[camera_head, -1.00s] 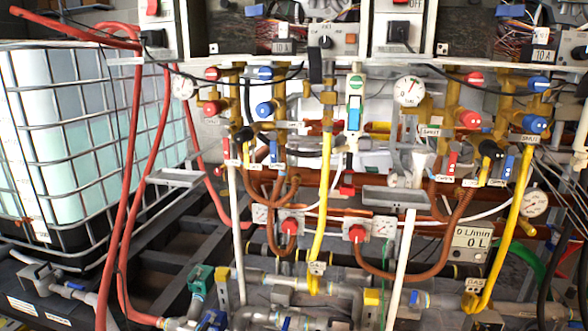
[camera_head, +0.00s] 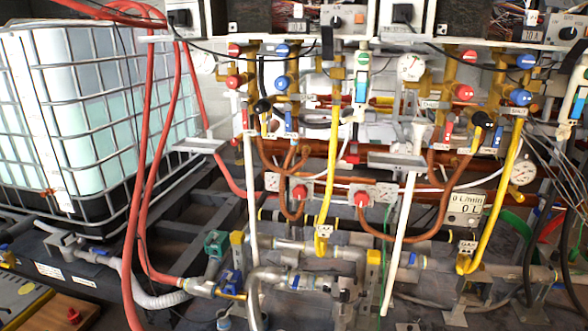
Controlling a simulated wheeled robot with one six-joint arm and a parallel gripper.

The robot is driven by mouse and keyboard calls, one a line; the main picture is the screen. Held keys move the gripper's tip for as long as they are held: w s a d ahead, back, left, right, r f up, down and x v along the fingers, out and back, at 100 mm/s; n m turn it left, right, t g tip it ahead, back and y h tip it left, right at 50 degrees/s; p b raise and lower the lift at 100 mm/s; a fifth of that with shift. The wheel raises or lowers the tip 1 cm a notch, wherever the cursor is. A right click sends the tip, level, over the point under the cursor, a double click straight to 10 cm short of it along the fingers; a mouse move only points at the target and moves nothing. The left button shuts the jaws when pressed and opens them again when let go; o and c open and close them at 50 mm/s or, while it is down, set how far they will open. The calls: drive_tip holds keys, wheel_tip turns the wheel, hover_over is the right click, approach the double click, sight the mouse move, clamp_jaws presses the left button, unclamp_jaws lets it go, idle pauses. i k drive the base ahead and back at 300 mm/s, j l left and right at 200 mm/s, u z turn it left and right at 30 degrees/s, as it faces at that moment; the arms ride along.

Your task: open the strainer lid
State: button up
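I cannot make out the strainer or its lid for certain among the crowded pipes. Grey pipework (camera_head: 300,283) with bends and joints runs low in the middle of the view. A green-handled valve (camera_head: 215,243) and a blue-handled valve (camera_head: 232,283) sit at its left end. My gripper is not in view, so I cannot see whether it is open or shut.
A caged white tank (camera_head: 75,115) stands at left. Red hoses (camera_head: 147,150) hang beside it. Yellow pipes (camera_head: 329,190) and white pipes (camera_head: 400,245) cross in front of the manifolds. A panel with a red knob (camera_head: 73,315) lies at bottom left.

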sight(341, 281)
drive_tip(key=i+l+z, duration=0.2)
drive_tip(key=i, duration=0.3)
drive_tip(key=i+z, duration=0.25)
drive_tip(key=i, duration=0.2)
